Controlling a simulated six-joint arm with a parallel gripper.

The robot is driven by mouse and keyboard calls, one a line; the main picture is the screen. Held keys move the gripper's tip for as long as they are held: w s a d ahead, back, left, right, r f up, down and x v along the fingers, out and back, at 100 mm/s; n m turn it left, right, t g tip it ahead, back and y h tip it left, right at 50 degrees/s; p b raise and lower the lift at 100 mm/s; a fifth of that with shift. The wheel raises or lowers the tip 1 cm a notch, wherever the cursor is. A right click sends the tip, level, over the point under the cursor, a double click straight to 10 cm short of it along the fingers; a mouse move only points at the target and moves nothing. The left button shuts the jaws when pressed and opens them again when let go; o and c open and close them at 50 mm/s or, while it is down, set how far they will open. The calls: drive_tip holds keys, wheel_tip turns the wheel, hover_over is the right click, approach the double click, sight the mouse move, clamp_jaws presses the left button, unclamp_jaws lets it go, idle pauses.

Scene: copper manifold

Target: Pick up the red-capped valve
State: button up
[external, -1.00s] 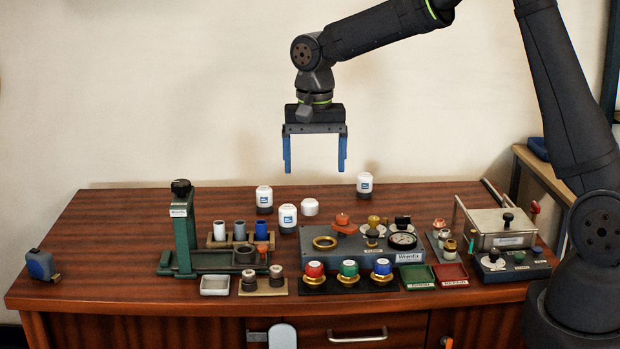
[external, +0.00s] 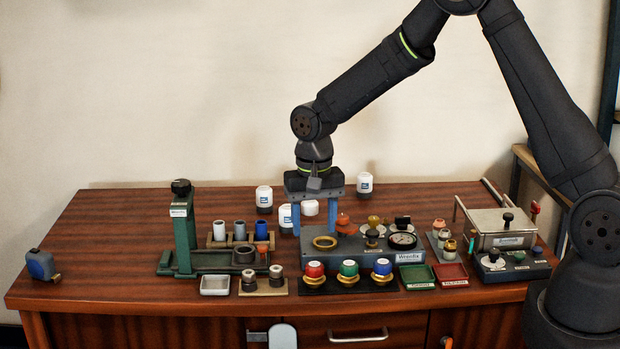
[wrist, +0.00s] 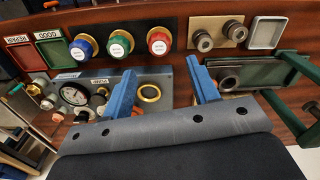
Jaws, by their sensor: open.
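The red-capped valve (external: 314,270) stands upright with a brass collar at the left end of a dark strip at the table front. It also shows in the wrist view (wrist: 159,40), with its white top face and brass collar. A green-capped valve (external: 348,269) and a blue-capped valve (external: 382,267) stand to its right in the external view. My gripper (external: 315,232) is open and empty, pointing down, behind the red-capped valve and apart from it. In the wrist view, the fingertips (wrist: 160,66) spread to either side of a brass ring, with the valve beyond them.
The grey panel with the brass ring (external: 325,242), gauge (external: 403,240) and knobs lies behind the valves. A green press stand (external: 184,230) is at left. A tan block with two dark-bodied parts (external: 263,290) is left of the valve. Green and red trays (external: 418,285) are right.

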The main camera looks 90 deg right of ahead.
sight(315, 264)
wheel_tip(315, 264, down, 6)
drive_tip(key=shift+f, duration=0.15)
drive_tip(key=shift+s+d+f, duration=0.1)
drive_tip(key=shift+d+f, duration=0.05)
drive_tip(key=shift+f, duration=1.2)
drive_tip(key=shift+d+f, duration=0.15)
drive_tip(key=shift+f, duration=1.15)
drive_tip(key=shift+c, duration=0.4)
drive_tip(key=c, duration=0.7)
